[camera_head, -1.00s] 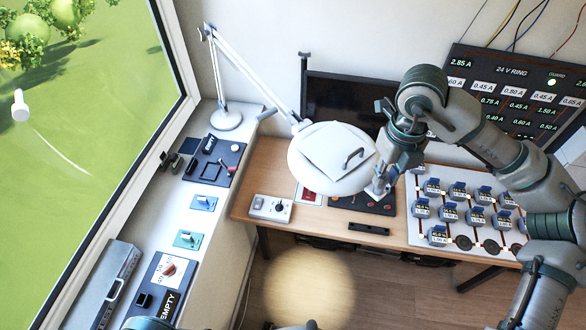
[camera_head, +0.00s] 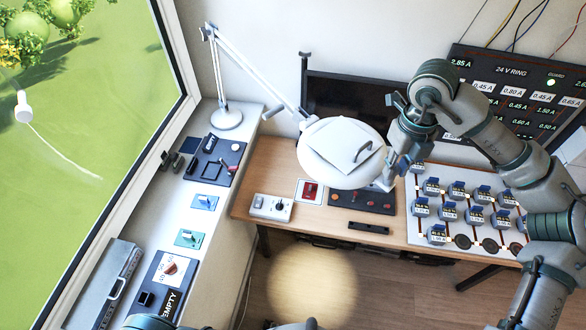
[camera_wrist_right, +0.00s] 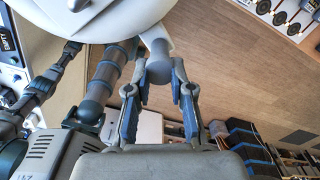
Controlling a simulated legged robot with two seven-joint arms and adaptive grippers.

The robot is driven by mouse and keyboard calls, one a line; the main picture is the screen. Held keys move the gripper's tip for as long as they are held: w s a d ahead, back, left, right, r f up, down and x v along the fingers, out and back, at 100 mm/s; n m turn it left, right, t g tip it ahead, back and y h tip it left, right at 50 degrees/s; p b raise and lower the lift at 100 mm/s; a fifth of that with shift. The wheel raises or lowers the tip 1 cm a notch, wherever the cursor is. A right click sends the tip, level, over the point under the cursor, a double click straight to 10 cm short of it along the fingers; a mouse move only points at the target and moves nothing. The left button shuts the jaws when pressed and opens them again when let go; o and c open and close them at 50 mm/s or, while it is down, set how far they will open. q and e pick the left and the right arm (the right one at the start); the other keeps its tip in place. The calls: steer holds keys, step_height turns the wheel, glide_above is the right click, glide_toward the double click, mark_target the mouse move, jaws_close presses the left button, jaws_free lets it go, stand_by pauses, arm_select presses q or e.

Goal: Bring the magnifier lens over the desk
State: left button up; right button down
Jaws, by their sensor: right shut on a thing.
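The magnifier lens (camera_head: 325,140) is a wide white round head on a jointed white lamp arm (camera_head: 255,78). It hangs over the left part of the wooden desk (camera_head: 275,160), tilted, with a flat square plate and dark handle on top. My right gripper (camera_head: 389,180) is at its right edge. In the right wrist view, the gripper (camera_wrist_right: 160,92) is shut on the grey grip (camera_wrist_right: 156,48) at the white rim of the lens (camera_wrist_right: 85,18). My left gripper is not seen.
A dark monitor (camera_head: 335,98) stands behind the lens. A control box (camera_head: 270,207) and a red-button panel (camera_head: 370,203) lie on the desk below. A board with several meters (camera_head: 420,240) is at the right. The lamp base (camera_head: 227,118) stands on the window ledge.

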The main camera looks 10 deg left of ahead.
steer(key=w+d+p, duration=0.3)
steer(key=w+d, duration=0.1)
steer(key=w, duration=0.3)
steer(key=shift+d, duration=0.3)
stand_by(0.4)
steer(key=w+d+p, duration=0.3)
steer(key=w+d, duration=0.1)
steer(key=w, duration=0.4)
stand_by(1.0)
steer(key=f, duration=0.1)
steer(key=a+f+b, duration=0.1)
steer(key=f, duration=0.3)
steer(key=shift+w+a+f+b, duration=0.15)
steer(key=shift+w+b, duration=0.15)
stand_by(0.5)
steer(key=shift+f, duration=0.15)
